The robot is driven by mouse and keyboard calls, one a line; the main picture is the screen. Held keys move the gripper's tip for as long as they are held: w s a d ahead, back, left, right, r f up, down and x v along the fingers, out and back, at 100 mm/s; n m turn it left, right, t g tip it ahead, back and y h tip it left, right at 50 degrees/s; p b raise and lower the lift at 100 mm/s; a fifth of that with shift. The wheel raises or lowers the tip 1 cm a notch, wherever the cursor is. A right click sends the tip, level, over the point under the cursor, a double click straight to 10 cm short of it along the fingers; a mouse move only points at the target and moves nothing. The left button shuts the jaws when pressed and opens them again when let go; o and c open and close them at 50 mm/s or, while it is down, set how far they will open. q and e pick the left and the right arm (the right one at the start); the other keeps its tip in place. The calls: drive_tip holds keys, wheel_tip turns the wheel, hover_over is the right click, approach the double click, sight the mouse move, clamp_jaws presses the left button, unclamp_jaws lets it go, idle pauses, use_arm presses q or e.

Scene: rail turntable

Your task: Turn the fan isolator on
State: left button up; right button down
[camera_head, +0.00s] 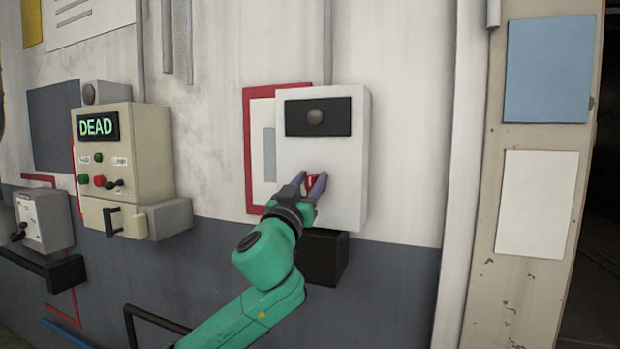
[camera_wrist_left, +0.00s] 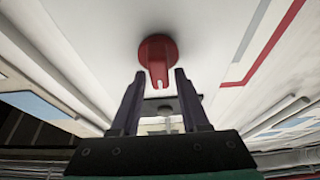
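The isolator is a white wall box (camera_head: 345,150) with a dark panel and round grey lamp at its top. A red rotary knob (camera_head: 311,183) on its front shows between my left fingers in the head view and is partly hidden. In the left wrist view the red knob (camera_wrist_left: 157,48) has a round base and a handle pointing down in the picture. My left gripper (camera_head: 306,181) is at the knob with its fingers apart. In the left wrist view the left gripper (camera_wrist_left: 158,76) has the handle's end between its fingertips, with a gap on each side. My right gripper is not in view.
A beige control box (camera_head: 150,150) with a green "DEAD" display (camera_head: 97,126) and buttons hangs to the left. A black box (camera_head: 322,258) sits just below the isolator. A vertical pipe (camera_head: 462,130) runs to the right. A dark opening lies at the far right.

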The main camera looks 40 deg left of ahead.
use_arm(q)
drive_tip(key=c, duration=0.5)
drive_tip(key=shift+f, duration=0.1)
clamp_jaws()
